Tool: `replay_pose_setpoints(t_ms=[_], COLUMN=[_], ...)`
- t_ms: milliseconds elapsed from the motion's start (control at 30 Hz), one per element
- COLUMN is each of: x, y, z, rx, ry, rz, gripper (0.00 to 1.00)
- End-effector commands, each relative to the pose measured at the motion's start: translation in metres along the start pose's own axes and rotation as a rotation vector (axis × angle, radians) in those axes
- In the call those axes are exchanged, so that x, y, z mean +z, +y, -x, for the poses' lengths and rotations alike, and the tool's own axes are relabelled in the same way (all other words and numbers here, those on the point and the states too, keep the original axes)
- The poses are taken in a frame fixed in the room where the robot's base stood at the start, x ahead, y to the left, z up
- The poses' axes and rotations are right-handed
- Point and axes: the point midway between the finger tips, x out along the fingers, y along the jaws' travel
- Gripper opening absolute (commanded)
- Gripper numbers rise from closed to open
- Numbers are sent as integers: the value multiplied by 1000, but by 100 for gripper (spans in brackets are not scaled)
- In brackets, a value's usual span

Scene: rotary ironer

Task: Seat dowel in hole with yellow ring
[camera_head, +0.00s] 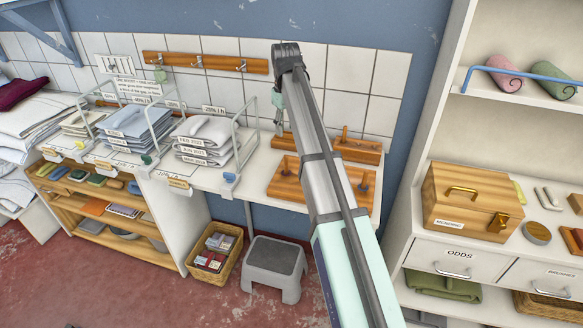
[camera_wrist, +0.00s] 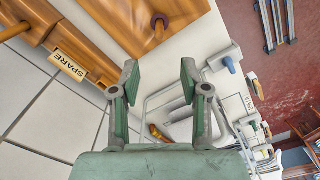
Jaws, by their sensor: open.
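My gripper (camera_wrist: 160,82) is open and empty in the wrist view, its two green-padded fingers well apart. A wooden dowel (camera_head: 344,132) stands up from the rear wooden block (camera_head: 362,151). A dowel (camera_wrist: 14,32) also shows at the left of the wrist view, by a block marked SPARE. I see no yellow ring.
Wire dividers (camera_head: 241,140) and stacks of folded cloth (camera_head: 205,133) stand left of the boards. A hook rail (camera_head: 205,63) is on the tiled wall. A shelf unit (camera_head: 425,190) with a wooden box (camera_head: 470,198) is at the right.

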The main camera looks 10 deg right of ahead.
Motion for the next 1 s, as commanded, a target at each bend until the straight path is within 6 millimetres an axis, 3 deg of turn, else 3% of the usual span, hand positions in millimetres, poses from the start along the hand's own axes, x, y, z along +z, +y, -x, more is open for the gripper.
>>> replay_pose_setpoints(t_ms=[433, 1000], x=[2, -1], y=[-1, 1], z=[-83, -126], rx=[-1, -1], ry=[-3, -3], rz=[1, 1], gripper=[45, 45])
